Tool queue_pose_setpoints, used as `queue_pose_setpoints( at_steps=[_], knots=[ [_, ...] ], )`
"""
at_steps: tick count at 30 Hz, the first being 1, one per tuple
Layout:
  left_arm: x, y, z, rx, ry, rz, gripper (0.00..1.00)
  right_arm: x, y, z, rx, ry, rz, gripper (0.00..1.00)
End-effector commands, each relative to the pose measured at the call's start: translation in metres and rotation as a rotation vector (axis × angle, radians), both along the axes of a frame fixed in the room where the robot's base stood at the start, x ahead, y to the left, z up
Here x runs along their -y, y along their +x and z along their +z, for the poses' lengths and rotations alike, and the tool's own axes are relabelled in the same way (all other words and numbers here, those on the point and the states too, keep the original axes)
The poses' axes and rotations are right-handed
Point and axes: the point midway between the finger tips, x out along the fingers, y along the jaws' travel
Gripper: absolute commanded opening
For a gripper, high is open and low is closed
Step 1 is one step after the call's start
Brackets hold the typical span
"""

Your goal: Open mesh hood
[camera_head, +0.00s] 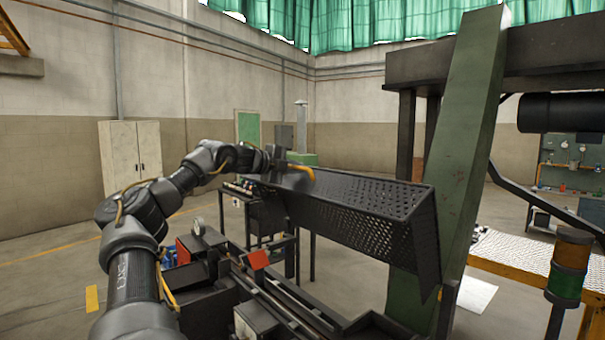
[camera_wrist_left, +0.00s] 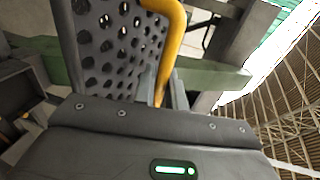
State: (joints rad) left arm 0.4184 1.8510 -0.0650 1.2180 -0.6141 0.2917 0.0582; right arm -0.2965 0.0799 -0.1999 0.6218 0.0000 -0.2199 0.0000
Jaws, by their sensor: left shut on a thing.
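The mesh hood (camera_head: 350,207) is a long black box of perforated sheet in the middle of the head view. It stands over the machine bed, its right end close to the green post. Its perforated sheet (camera_wrist_left: 122,45) fills the upper left of the left wrist view. A yellow handle (camera_head: 301,170) sits at the hood's far left end. My left gripper (camera_head: 290,166) is at that handle. In the left wrist view its fingers (camera_wrist_left: 162,88) are shut around the yellow handle bar (camera_wrist_left: 172,45). My right gripper is in neither view.
A thick green post (camera_head: 462,150) leans up at the right of the hood. A signal light (camera_head: 568,268) and an orange-edged table (camera_head: 525,252) stand at the lower right. A control desk (camera_head: 262,212) is behind the hood. Open floor lies at the left before a cabinet (camera_head: 131,155).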

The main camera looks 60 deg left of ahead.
Motion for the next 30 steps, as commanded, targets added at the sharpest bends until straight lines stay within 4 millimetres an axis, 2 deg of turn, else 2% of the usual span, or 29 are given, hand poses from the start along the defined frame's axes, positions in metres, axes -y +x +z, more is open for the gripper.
queue_pose_setpoints(
  at_steps=[4,16,17,20,30],
  knots=[
    [-0.007,-0.007,0.002,-0.003,-0.005,0.009,0.00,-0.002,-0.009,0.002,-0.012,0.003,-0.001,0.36],
    [-0.011,-0.012,0.001,-0.004,-0.004,0.017,0.00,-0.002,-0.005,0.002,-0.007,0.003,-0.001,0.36],
    [-0.011,-0.012,0.001,-0.004,-0.004,0.017,0.15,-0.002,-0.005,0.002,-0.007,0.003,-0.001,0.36],
    [-0.011,-0.012,0.001,-0.003,-0.004,0.017,0.28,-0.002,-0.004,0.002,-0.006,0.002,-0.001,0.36],
    [-0.009,-0.014,0.001,-0.003,-0.002,0.016,0.30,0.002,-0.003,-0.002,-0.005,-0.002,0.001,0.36]
  ],
)
